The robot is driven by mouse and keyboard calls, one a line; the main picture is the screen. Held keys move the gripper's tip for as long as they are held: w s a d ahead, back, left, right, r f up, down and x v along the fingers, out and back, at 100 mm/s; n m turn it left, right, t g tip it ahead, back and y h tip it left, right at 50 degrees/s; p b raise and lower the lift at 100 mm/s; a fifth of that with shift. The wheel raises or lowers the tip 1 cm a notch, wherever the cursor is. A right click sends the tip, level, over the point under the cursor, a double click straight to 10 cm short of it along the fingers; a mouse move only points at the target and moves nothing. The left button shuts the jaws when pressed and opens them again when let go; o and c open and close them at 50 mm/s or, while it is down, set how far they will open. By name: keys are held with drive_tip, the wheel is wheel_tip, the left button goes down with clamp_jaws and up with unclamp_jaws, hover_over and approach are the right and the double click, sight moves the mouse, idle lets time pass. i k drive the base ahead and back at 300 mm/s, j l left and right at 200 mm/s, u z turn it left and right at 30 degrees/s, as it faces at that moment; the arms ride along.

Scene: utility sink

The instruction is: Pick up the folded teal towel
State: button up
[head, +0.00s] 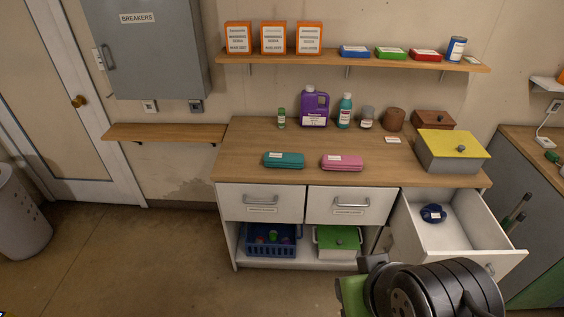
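The folded teal towel (284,160) lies flat near the front edge of the wooden counter, left of centre. It is a low oblong bundle with a small pale label on it. Nothing covers it and nothing touches it. Part of my dark arm shows at the bottom right, well below and to the right of the towel.
A similar pink bundle (342,162) lies to the towel's right. A purple jug (314,107) and several bottles stand behind, with a yellow-lidded box (452,150) at right. The right drawer (458,220) is open, sticking out with a blue item (433,214) inside.

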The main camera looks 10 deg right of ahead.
sight(271, 160)
drive_tip(key=i+j+u, duration=0.25)
drive_tip(key=i+u, duration=0.55)
drive_tip(key=i, duration=0.2)
drive_tip(key=i+l+u, duration=0.1)
drive_tip(key=i+u, duration=0.3)
drive_tip(key=i, duration=0.15)
drive_tip(key=i+l+u, duration=0.25)
drive_tip(key=i+u, duration=0.15)
drive_tip(key=i, duration=0.1)
